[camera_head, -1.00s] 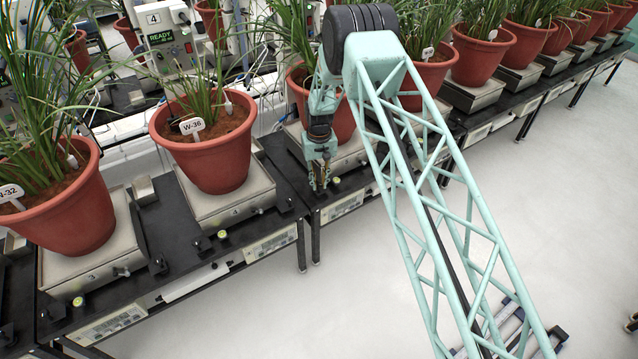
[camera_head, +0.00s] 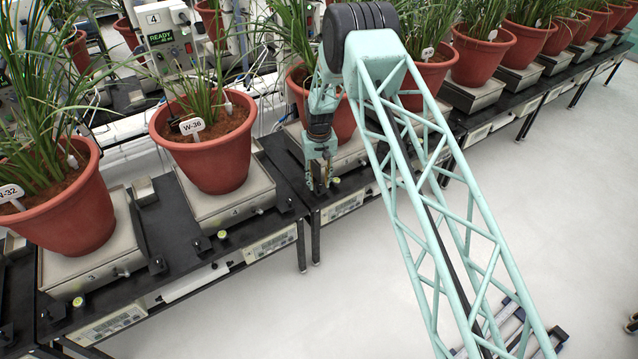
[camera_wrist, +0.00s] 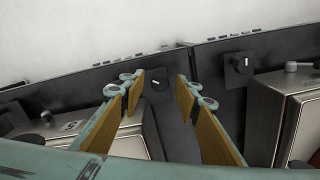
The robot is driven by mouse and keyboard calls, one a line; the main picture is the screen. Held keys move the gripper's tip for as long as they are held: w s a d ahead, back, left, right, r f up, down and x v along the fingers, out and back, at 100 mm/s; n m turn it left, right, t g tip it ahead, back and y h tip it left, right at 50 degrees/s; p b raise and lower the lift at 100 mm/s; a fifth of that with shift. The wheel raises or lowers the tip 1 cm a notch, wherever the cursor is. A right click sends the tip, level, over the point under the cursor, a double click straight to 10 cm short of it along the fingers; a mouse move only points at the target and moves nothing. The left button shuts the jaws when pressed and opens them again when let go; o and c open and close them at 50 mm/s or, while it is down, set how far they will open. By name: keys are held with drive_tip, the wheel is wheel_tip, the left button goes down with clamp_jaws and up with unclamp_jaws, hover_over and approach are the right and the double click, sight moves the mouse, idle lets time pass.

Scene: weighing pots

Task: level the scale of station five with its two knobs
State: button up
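The scale of station five (camera_head: 350,160) carries a red pot and is partly hidden behind my arm in the head view. In the wrist view its metal body, marked 5 (camera_wrist: 135,142), is at the lower left. One black knob (camera_wrist: 157,84) with a white mark, beside this scale, shows between my fingertips. My gripper (camera_head: 320,184) points down at the scale's left front corner. In the wrist view its fingers (camera_wrist: 160,84) are open on both sides of the knob, with a gap to it. A dark shape at the far left edge may be the other knob; I cannot tell.
The neighbouring station's black knob (camera_wrist: 238,65) is to the right in the wrist view, past a narrow gap between tables. The scale of station four (camera_head: 228,200) bears pot W-36 (camera_head: 205,150). A small yellow-green level (camera_head: 222,235) is at its front.

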sight(320, 185)
wheel_tip(320, 185, up, 12)
drive_tip(key=shift+f, duration=0.25)
idle(0.5)
drive_tip(key=shift+r, duration=0.1)
idle(0.4)
